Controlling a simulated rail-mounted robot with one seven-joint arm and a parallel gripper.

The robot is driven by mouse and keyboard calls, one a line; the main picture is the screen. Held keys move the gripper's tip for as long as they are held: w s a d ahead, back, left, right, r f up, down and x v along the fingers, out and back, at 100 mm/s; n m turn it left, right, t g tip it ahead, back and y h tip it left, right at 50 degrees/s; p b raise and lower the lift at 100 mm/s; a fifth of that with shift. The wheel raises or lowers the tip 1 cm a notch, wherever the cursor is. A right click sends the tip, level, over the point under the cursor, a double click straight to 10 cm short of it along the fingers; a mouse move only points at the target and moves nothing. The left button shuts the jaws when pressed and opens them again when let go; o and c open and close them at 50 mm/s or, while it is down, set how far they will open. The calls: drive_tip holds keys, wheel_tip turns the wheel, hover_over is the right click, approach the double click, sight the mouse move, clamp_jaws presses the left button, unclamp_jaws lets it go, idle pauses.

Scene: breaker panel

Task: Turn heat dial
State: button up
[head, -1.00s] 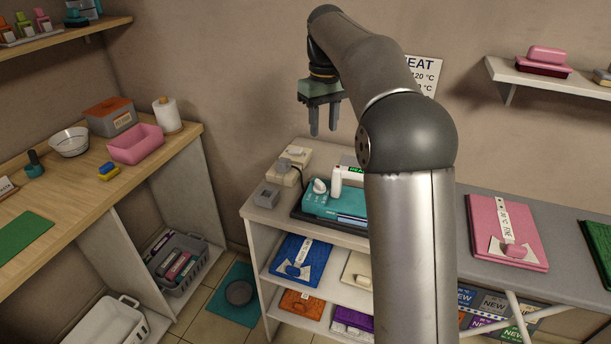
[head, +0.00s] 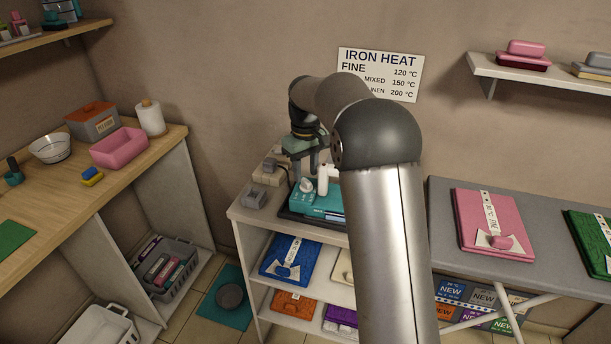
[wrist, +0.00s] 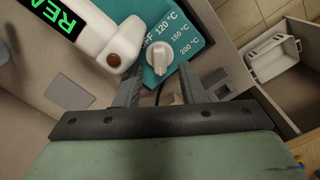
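The white heat dial (wrist: 156,62) sits on the teal face (wrist: 180,30) of the iron press, beside the printed marks OFF, 120, 150 and 200 °C. I cannot tell exactly which mark it points to. In the head view the dial (head: 306,187) shows just below my gripper (head: 305,168). In the wrist view my gripper (wrist: 160,88) is open, its two fingers apart with the dial just beyond and between the tips; contact is not visible. The press's white handle (wrist: 100,35) carries a green lit display, partly cut off, reading "REA".
A wall sign (head: 380,75) lists fine 120, mixed 150 and linen 200 °C. Grey and beige boxes (head: 254,196) stand left of the press. A pink folded cloth (head: 480,215) lies on the grey board at right. The handle is close to the left finger.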

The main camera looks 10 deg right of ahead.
drive_tip(key=shift+f, duration=1.15)
clamp_jaws()
drive_tip(key=shift+m, duration=0.4)
drive_tip(key=m+p, duration=0.1)
drive_tip(key=m, duration=0.2)
drive_tip(key=shift+d+m, duration=0.15)
drive_tip(key=shift+m, duration=1.85)
